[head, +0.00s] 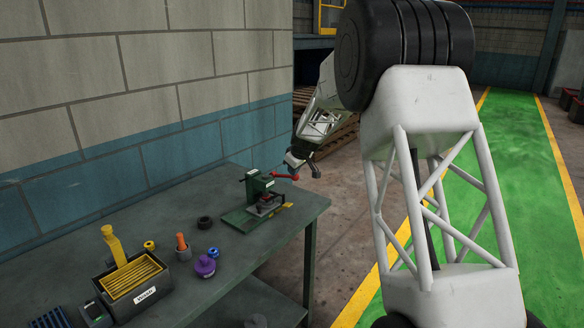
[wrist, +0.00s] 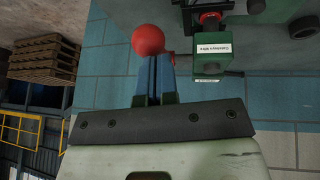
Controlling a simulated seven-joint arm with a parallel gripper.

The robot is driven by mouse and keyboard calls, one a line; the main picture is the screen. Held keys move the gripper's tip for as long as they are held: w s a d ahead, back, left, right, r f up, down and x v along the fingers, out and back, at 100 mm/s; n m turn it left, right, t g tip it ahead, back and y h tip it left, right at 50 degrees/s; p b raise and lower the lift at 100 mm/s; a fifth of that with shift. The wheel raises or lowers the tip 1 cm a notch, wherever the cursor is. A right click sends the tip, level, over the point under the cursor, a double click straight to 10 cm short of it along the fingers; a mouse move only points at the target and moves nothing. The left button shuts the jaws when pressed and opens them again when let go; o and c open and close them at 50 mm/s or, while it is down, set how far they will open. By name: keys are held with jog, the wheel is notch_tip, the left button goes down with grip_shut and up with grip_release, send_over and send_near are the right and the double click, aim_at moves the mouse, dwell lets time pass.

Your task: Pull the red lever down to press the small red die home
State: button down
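The green press (head: 254,187) stands on a base plate near the bench's far right corner. Its red lever (head: 285,176) sticks out to the right, roughly level. A small dark red piece, likely the die (head: 265,199), sits low in the press; its seating is too small to tell. My gripper (wrist: 153,60) is at the lever's outer end. In the wrist view, its blue fingers are together with only a thin line between them. The lever's round red knob (wrist: 148,40) is at the fingertips and overlaps them in the picture. I cannot tell whether they touch.
On the bench (head: 225,243) are a black ring (head: 205,222), a purple knobbed piece (head: 205,266), an orange-topped piece (head: 182,243) and a bin (head: 112,295) with yellow pieces. A block wall (head: 150,95) stands behind. Open floor lies right of the bench.

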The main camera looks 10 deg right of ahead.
jog(key=shift+s+d+f, duration=0.2)
jog(key=shift+s+f, duration=0.05)
jog(key=shift+f, duration=0.5)
jog(key=shift+s+d+f, duration=0.2)
jog(key=shift+f, duration=0.5)
jog(key=shift+s+d+f, duration=0.1)
jog(key=shift+f, duration=0.55)
jog(key=shift+s+d+f, duration=0.1)
jog(key=shift+f, duration=0.55)
jog(key=shift+r, duration=0.1)
send_near(295, 179)
jog(key=shift+s+d, duration=0.2)
jog(key=shift+s, duration=0.5)
jog(key=shift+s+d, duration=0.25)
jog(key=shift+s, duration=0.45)
jog(key=shift+s+d, duration=0.2)
jog(key=shift+s, duration=0.5)
